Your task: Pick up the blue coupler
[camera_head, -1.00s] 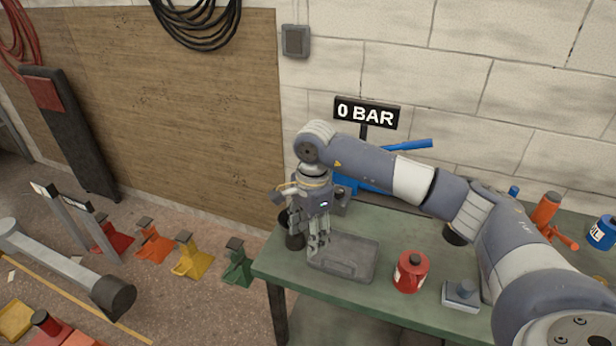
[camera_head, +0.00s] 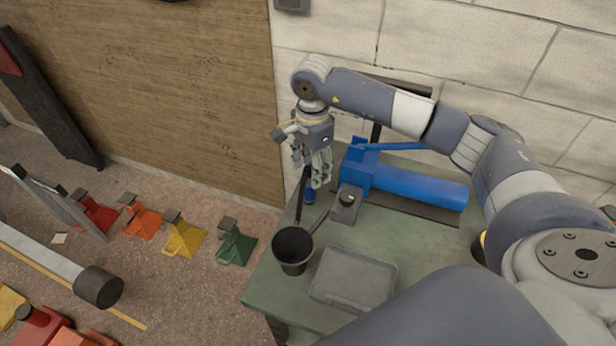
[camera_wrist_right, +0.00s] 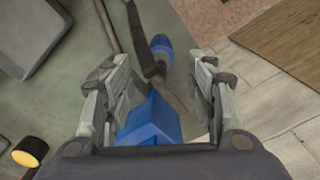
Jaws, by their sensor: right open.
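The blue coupler (camera_head: 309,196) is a small blue piece at the end of a dark hose, on the green bench left of the blue pump. In the right wrist view the coupler (camera_wrist_right: 162,45) lies beyond the fingertips, roughly between them, with the dark hose beside it. My right gripper (camera_head: 318,184) points down just above and beside the coupler and partly covers it in the head view. In the wrist view the right gripper (camera_wrist_right: 157,68) has its fingers spread with nothing held between them. My left gripper is not in view.
The blue pump (camera_head: 420,188) lies close to the right of the gripper; its end (camera_wrist_right: 152,122) shows low in the wrist view. A dark cup (camera_head: 292,250) and a grey tray (camera_head: 326,292) stand nearer on the bench (camera_head: 268,295). A wall rises behind.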

